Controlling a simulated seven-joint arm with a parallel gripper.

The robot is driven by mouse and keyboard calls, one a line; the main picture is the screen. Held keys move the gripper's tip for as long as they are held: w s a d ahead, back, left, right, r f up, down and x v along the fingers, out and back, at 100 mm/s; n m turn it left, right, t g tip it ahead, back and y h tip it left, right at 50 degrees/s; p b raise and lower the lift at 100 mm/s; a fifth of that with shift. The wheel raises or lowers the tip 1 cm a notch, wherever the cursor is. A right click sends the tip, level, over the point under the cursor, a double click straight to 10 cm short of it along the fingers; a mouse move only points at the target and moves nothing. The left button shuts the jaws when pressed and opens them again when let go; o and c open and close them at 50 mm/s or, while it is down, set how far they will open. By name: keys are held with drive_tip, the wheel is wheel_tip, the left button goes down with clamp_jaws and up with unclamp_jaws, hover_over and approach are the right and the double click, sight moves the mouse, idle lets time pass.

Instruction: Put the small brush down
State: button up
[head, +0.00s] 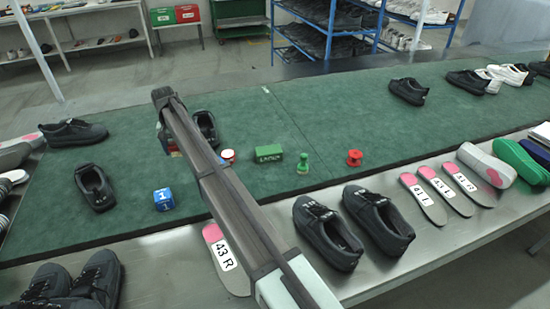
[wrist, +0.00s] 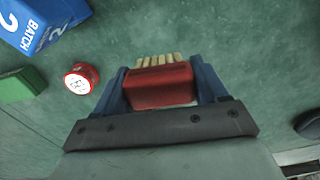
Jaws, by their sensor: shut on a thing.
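The small brush (wrist: 158,85) has a red back and a row of tan bristles in the wrist view. My gripper (wrist: 160,85) is shut on it, with one dark blue finger on each side of the red back. The bristles stick out beyond the fingers, over the green mat (wrist: 215,35). I cannot tell whether the brush touches the mat. In the head view my own arm covers most of the gripper and brush; the green mat (head: 330,115) spreads around them.
A red round item with a white label (wrist: 81,79), a blue batch box (wrist: 45,22) and a green block (wrist: 20,85) lie close by. The head view also shows a green stamp (head: 303,165), a red spool (head: 354,158) and a blue cube (head: 163,199). The mat's right middle is clear.

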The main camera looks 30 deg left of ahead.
drive_tip(key=w+d, duration=0.3)
drive_tip(key=w, duration=0.1)
drive_tip(key=w+d+m, duration=0.1)
drive_tip(key=w+d, duration=0.3)
drive_tip(key=w, duration=0.1)
drive_tip(key=w+d+m, duration=0.1)
drive_tip(key=w+d, duration=0.3)
drive_tip(key=w, duration=0.1)
drive_tip(key=shift+w+r, duration=0.1)
drive_tip(key=shift+w, duration=0.15)
drive_tip(key=w+d, duration=0.3)
drive_tip(key=d, duration=0.2)
drive_tip(key=w+d+m, duration=0.1)
drive_tip(key=w+d, duration=0.3)
drive_tip(key=d, duration=0.1)
drive_tip(key=w+d+m, duration=0.1)
drive_tip(key=w+d, duration=0.3)
drive_tip(key=shift+d+r, duration=0.15)
drive_tip(key=shift+d, duration=0.25)
drive_tip(key=w+d+m, duration=0.1)
drive_tip(key=w+d, duration=0.2)
drive_tip(key=d, duration=0.5)
drive_tip(key=w+d+m, duration=0.1)
drive_tip(key=w+d, duration=0.2)
drive_tip(key=d, duration=0.6)
drive_tip(key=m, duration=0.1)
approach(329, 169)
drive_tip(key=shift+f, duration=3.15)
drive_tip(key=shift+f, duration=0.1)
